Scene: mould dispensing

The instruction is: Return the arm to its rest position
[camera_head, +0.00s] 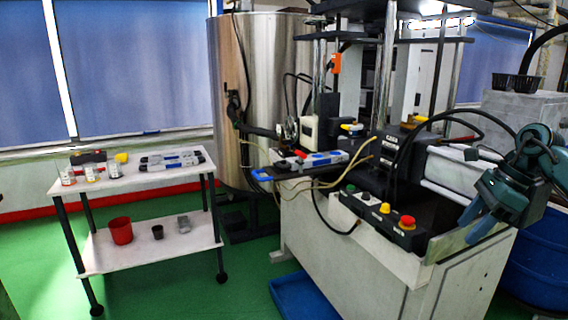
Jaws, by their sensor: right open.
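My right gripper (474,226) and the end of its teal arm show at the right side of the head view. The gripper points down and to the left, in front of the right part of the white machine (345,250). Its fingers are apart and nothing shows between them. I cannot tell whether it touches the machine's edge. My left arm and left gripper are not in view.
A control box with a red button (407,222) sits on the machine, left of the gripper. A blue bin (540,262) stands below the arm. A white two-tier cart (125,179) stands at the left.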

